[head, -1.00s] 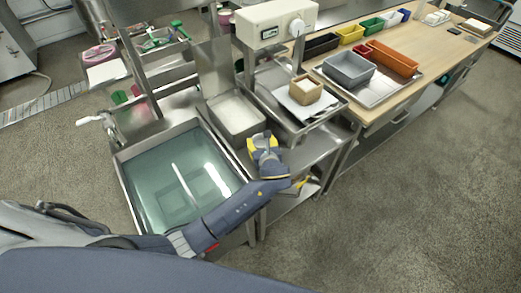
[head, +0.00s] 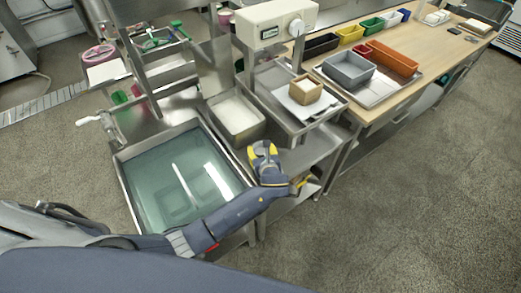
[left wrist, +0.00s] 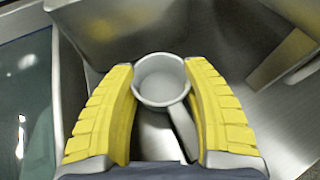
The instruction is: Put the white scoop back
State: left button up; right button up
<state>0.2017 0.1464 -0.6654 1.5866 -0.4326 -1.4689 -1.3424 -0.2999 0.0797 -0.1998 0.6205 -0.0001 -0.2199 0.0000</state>
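The white scoop (left wrist: 160,80) is a round, pale grey-white cup with a short handle. In the left wrist view its cup sits between the two yellow fingers, with both fingers close against its sides, and its handle points toward the lower right, beside the right finger. My left gripper (left wrist: 160,85) appears shut on the scoop's cup. In the head view, my left gripper (head: 263,152) is over the metal bench, right of the sink and in front of the white-filled bin (head: 236,114). My right gripper is not in view.
A water-filled sink (head: 180,180) lies to the left. Behind the gripper stands a cream machine (head: 275,22), with a metal tray holding a tan box (head: 306,90).

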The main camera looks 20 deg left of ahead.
pick_arm(q)
jog(key=o, duration=0.5)
jog(key=shift+c, duration=0.2)
jog(key=shift+r, duration=0.15)
jog(key=v, duration=1.2)
